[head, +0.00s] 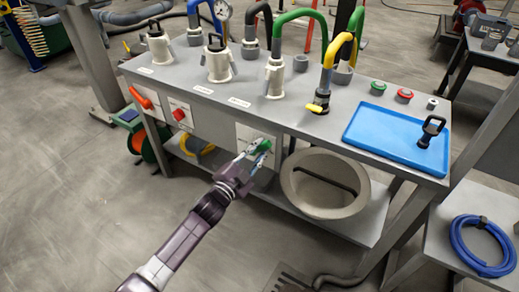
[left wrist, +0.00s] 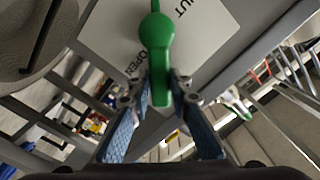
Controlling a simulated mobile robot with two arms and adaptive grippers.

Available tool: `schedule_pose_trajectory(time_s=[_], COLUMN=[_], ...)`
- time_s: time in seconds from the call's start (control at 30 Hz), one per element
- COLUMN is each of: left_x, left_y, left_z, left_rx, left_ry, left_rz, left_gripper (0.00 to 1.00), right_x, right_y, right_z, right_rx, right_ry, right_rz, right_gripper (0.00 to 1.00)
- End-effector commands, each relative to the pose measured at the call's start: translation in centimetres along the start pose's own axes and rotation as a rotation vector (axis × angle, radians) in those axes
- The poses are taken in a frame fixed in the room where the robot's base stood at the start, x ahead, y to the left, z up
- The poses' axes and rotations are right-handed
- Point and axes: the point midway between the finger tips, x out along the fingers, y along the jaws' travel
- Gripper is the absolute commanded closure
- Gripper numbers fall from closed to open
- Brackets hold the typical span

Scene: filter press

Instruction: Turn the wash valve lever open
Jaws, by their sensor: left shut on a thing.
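The green lever (head: 264,146) sits on a pale label plate (head: 247,134) on the bench's front panel. In the left wrist view the lever (left wrist: 157,45) runs from its round hub down between my fingers. The word OPEN shows just left of its handle; the letters UT show at the upper right, the rest of that word cut off. My left gripper (head: 256,153) is shut on the lever's handle, with a finger on each side in the wrist view (left wrist: 160,95). My right gripper is not in view.
A red knob (head: 179,115) and an orange lever (head: 141,97) are on the same panel, to the left. A large round grey basin (head: 296,185) stands close to the right, under the bench. A blue tray (head: 375,145) lies on top. The floor in front is mostly clear.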

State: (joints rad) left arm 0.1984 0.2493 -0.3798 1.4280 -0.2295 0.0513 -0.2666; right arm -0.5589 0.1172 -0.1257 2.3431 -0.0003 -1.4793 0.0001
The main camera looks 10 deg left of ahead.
Motion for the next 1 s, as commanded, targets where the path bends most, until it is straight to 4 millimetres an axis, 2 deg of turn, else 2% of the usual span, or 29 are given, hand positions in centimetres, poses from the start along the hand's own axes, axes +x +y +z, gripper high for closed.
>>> schedule_pose_trajectory(time_s=[0.03,0.07,0.23,0.5,0.63,0.77,1.0], left_x=[-0.1,-0.1,-0.1,-0.1,-1.0,-3.0,-8.0], left_y=[0.2,0.2,0.2,0.1,0.2,0.2,0.2], left_z=[0.1,0.1,0.1,0.1,0.1,0.1,0.1], left_rx=[0.009,0.009,0.006,0.004,0.003,0.004,0.004], left_ry=[-0.002,-0.002,-0.002,-0.001,-0.002,-0.003,-0.003], left_rz=[0.004,0.004,0.003,0.002,0.003,0.004,0.004], left_gripper=[1.00,0.81,0.64,0.64,0.64,0.64,0.64], right_x=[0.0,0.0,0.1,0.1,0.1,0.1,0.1], right_y=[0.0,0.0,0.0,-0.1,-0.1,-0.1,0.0], right_z=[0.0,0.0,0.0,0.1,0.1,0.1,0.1], right_rx=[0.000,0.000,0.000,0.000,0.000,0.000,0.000], right_ry=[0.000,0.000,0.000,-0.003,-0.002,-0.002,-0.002], right_rz=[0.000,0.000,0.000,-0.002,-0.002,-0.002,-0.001], right_gripper=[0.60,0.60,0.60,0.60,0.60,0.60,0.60])
